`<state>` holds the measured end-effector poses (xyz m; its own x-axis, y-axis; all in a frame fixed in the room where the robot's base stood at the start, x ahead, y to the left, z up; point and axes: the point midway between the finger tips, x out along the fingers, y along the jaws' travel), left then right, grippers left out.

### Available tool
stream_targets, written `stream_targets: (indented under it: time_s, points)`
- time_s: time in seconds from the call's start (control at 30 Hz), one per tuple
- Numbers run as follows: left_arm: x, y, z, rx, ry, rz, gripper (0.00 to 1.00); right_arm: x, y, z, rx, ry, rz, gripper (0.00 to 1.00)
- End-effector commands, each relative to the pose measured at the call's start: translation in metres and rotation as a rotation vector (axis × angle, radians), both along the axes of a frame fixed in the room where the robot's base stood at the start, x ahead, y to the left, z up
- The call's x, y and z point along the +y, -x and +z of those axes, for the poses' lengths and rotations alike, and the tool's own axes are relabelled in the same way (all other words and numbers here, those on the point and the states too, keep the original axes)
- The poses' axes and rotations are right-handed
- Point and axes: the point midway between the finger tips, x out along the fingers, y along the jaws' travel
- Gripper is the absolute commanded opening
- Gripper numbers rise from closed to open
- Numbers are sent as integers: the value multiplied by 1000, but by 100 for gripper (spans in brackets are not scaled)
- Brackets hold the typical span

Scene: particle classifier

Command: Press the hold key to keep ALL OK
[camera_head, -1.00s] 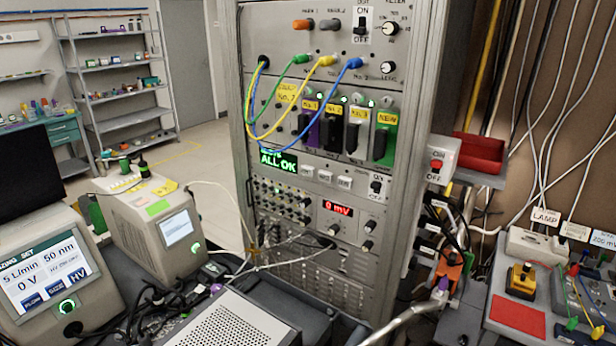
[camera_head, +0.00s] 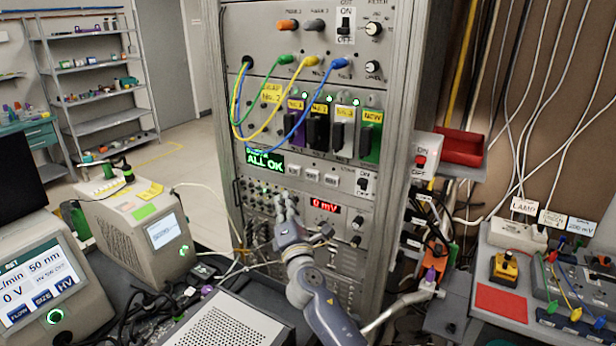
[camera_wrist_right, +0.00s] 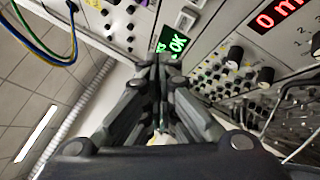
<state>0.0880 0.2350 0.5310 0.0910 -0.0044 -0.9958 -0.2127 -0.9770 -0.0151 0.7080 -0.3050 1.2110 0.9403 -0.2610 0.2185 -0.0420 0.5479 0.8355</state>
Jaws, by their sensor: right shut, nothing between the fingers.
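A small display with green "ALL OK" text (camera_head: 265,162) is lit in the middle of the instrument rack. In the wrist view the display (camera_wrist_right: 176,44) shows partly, behind the fingertips. Just right of it is a row of three pale keys (camera_head: 312,175); their labels are too small to read, so I cannot tell which is the hold key. My right gripper (camera_head: 284,198) is shut and empty, fingers pointing up, below the display and the keys. In the wrist view its closed fingers (camera_wrist_right: 160,62) point toward the panel. I cannot tell how far they are from it. My left gripper is not in view.
Blue, yellow and green cables (camera_head: 270,110) hang above the display. A red "mV" readout (camera_head: 325,206) and several knobs lie right of my right gripper. A perforated metal box (camera_head: 228,325) and a beige instrument (camera_head: 130,220) stand in front and to the left.

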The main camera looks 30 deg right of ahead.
Motion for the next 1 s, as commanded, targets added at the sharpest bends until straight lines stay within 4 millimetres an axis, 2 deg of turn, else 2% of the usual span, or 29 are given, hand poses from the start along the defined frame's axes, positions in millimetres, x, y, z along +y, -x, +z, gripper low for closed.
stream_targets:
  time_s: [0.47,0.63,1.0]
  points:
    - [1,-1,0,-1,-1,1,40,-2,-3,4,-4,20,2,0]
    - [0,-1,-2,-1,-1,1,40,-15,-11,3,-4,20,0,0]
    - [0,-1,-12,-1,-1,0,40,-59,-37,2,-4,19,1,0]
